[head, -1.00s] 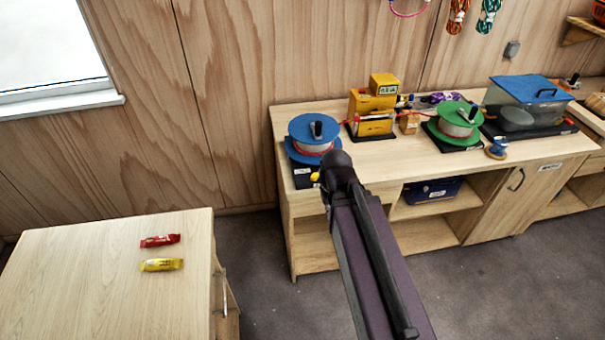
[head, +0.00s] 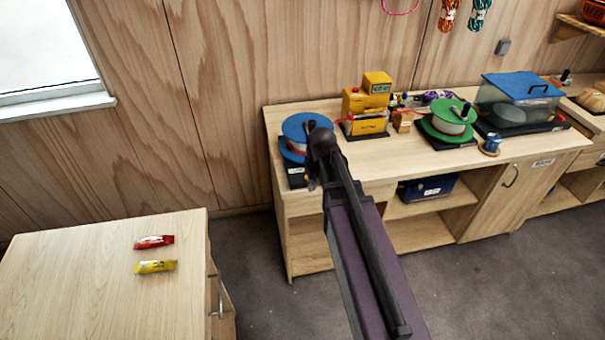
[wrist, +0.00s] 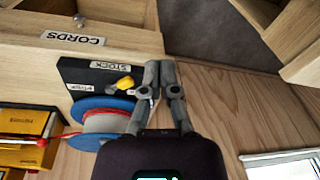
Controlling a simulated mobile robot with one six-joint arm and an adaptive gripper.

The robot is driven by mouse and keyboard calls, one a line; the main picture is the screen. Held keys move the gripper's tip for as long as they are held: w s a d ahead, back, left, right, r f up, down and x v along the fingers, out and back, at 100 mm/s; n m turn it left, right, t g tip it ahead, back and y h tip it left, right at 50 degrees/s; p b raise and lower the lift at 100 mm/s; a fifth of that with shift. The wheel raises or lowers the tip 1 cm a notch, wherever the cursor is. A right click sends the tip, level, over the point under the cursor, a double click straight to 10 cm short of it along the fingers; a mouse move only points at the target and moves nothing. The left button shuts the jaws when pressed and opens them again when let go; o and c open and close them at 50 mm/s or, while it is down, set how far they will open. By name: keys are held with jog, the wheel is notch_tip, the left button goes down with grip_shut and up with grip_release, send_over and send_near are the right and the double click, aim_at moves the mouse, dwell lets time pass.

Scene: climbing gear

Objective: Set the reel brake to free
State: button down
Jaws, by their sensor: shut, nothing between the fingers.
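The blue reel (head: 295,127) stands on a black base (head: 291,172) at the left end of the workbench. In the wrist view, the blue reel (wrist: 90,140) and black base (wrist: 90,72) carry white labels, one reading STOCK. A yellow knob (wrist: 124,85), apparently the brake lever's, sits at the base beside the reel. My gripper (wrist: 161,66) is shut and empty, with its fingers just right of the knob; I cannot tell whether they touch. In the head view, my gripper (head: 311,185) is in front of the reel and hides the knob.
A yellow machine (head: 366,108) and a green reel (head: 447,120) stand further right on the bench (head: 400,160). A clear box with a blue lid (head: 522,86) is beyond them. A separate cabinet (head: 90,290) at lower left holds red and yellow wrapped bars.

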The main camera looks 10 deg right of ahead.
aim_at(293, 172)
jog(key=w+f+n+t+y+b, duration=0.1)
jog(key=w+n, duration=0.4)
jog(key=w, duration=1.2)
jog(key=shift+w+d+t+y, duration=0.2)
jog(key=shift+w+t+y, duration=0.1)
jog(key=shift+w, duration=0.1)
jog(key=shift+f+b, duration=0.15)
jog(key=shift+b, duration=0.25)
jog(key=b+x, duration=0.9)
jog(key=x, duration=0.1)
jog(key=shift+s+d, duration=1.35)
jog(key=shift+d, duration=0.05)
jog(key=shift+a, duration=0.4)
jog(key=shift+d+n, duration=0.25)
jog(key=shift+n, duration=0.05)
